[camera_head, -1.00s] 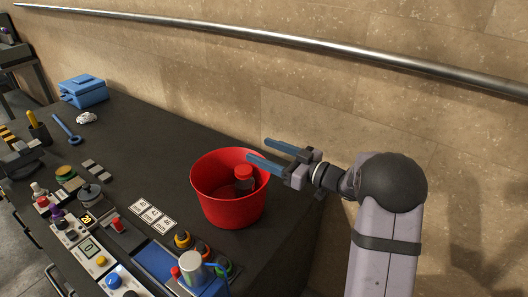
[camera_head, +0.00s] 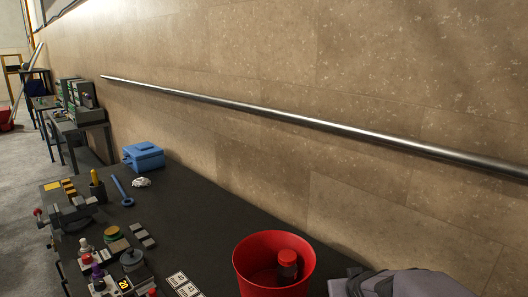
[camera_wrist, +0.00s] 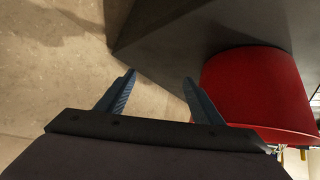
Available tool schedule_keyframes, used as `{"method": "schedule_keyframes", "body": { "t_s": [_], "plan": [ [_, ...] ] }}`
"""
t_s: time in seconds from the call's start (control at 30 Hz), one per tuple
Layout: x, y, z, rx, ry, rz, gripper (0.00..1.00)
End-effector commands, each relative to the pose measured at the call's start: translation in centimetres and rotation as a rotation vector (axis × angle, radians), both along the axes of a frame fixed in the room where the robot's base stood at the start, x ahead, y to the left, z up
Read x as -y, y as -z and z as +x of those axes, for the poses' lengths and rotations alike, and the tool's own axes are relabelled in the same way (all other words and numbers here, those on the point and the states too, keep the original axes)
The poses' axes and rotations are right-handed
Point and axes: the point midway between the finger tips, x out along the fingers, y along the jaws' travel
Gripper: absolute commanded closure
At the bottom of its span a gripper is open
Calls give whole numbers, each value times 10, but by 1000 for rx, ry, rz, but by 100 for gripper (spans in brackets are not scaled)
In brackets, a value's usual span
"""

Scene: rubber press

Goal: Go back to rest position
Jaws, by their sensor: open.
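My gripper (camera_wrist: 160,95) shows in the wrist view with its two blue fingers spread apart and nothing between them. It is beside the red bucket (camera_wrist: 257,92), in front of the bare wall and floor area past the table's edge. In the head view the fingers are out of sight; only a grey part of my arm shows at the bottom right. The red bucket (camera_head: 251,282) stands on the dark table there, with a red-capped container (camera_head: 288,264) inside it.
The dark table (camera_head: 205,215) carries a blue box (camera_head: 143,157), a blue tool (camera_head: 121,191), and several knobs and parts at the left. A metal rail (camera_head: 300,121) runs along the stone wall behind. The table between box and bucket is clear.

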Motion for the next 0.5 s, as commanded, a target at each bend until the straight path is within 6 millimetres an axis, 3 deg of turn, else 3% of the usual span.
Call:
{"method": "schedule_keyframes", "body": {
  "t_s": [0.1, 0.3, 0.4, 0.5],
  "plan": [
    [-15, 31, -74, -224, 42, 11, 39],
    [-45, 64, -183, -534, 43, 60, 39],
    [-58, 71, -222, -641, 31, 86, 39],
    [-68, 74, -249, -713, 19, 107, 39]
  ]
}}
